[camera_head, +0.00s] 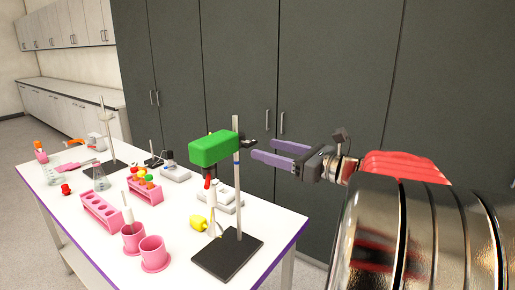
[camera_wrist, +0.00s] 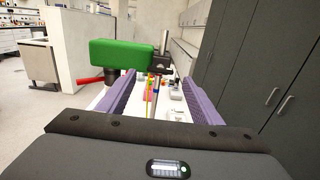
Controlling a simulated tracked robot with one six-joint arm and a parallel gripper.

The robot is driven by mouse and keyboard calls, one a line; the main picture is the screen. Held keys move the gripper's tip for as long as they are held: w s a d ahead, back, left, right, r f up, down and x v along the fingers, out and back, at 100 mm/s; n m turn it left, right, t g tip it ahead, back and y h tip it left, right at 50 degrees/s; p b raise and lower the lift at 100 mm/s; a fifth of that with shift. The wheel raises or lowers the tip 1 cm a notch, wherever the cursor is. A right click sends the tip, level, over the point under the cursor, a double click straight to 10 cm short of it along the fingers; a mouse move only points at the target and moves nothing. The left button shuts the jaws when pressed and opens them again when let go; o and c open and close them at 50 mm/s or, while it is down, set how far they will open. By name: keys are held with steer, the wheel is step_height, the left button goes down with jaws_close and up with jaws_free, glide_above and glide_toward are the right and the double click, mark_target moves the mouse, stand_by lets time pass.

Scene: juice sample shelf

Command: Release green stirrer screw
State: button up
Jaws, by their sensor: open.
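The green stirrer (camera_head: 213,149) is a green block clamped high on a metal stand rod (camera_head: 237,180) with a black base plate (camera_head: 228,256). A dark clamp with a screw (camera_head: 248,144) sits at the rod beside the green block. My gripper (camera_head: 262,151) has purple fingers and is open, just right of the rod at about the clamp's height. In the wrist view the green stirrer (camera_wrist: 103,54) is ahead and left, and the dark clamp (camera_wrist: 160,62) is ahead between the open purple fingers (camera_wrist: 155,97).
The white table (camera_head: 150,262) holds pink cups (camera_head: 154,254), a pink tube rack (camera_head: 101,212), flasks, a yellow object (camera_head: 198,222) and scales. Another stand (camera_head: 103,135) is at the far left. Dark cabinets (camera_head: 330,70) rise behind the table.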

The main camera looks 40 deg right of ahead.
mark_target(253, 145)
steer(key=shift+x, duration=2.15)
steer(key=shift+c, duration=0.4)
